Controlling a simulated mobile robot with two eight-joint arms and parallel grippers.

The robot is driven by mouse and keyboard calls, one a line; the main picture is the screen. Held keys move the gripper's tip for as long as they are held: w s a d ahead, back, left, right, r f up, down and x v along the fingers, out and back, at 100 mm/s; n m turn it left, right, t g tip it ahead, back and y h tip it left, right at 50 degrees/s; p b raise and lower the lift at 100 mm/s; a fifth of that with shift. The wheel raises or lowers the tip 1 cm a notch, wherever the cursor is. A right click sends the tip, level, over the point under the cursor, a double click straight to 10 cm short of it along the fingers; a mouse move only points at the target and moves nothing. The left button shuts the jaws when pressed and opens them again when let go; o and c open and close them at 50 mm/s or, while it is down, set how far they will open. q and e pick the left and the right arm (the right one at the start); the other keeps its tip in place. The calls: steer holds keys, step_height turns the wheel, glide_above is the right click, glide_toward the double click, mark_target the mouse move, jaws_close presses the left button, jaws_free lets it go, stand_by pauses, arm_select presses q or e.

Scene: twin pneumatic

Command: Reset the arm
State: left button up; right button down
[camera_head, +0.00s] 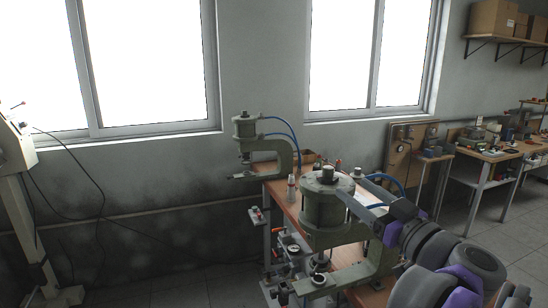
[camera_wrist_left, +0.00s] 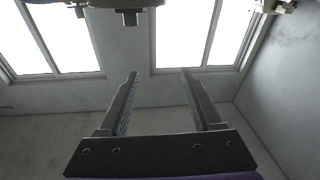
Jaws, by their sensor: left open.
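My left gripper (camera_head: 349,184) is in the head view, at the end of my grey and purple arm at the lower right. Its fingers point left and away, beside the upper cylinder of the near green press (camera_head: 322,208). I cannot tell from this view whether they touch it. In the left wrist view the two dark fingers (camera_wrist_left: 160,76) stand apart, with only wall and windows seen between them. My right gripper is not in view.
A second green press (camera_head: 250,150) with blue hoses stands farther back on the wooden-topped bench (camera_head: 283,190). A small bottle (camera_head: 291,188) stands between the presses. A grey stand (camera_head: 35,235) is at far left.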

arm_select(q)
steer(key=w+a+r+m+t+h, duration=0.1)
steer(key=w+a+m+t+h, duration=0.3)
steer(key=w+a+h, duration=0.25)
steer(key=s+a+f+m+g+h, duration=0.25)
steer(key=s+a+f, duration=0.2)
steer(key=f, duration=0.45)
steer(key=s+a+f+m+g+h, duration=0.2)
steer(key=s+a+f+g, duration=0.3)
steer(key=f, duration=0.4)
steer(key=s+a+f+m+g+h, duration=0.2)
steer(key=s+a+f+g, duration=0.15)
steer(key=a+f, duration=0.4)
steer(key=s+a+f+n+g+y, duration=0.2)
steer(key=s+a+f, duration=0.3)
steer(key=s+f, duration=0.3)
steer(key=s+a+f+n+g+y, duration=0.2)
steer(key=s+a+f, duration=0.4)
steer(key=s+f, duration=0.2)
steer(key=shift+f+g, duration=0.4)
steer(key=shift+f, duration=0.3)
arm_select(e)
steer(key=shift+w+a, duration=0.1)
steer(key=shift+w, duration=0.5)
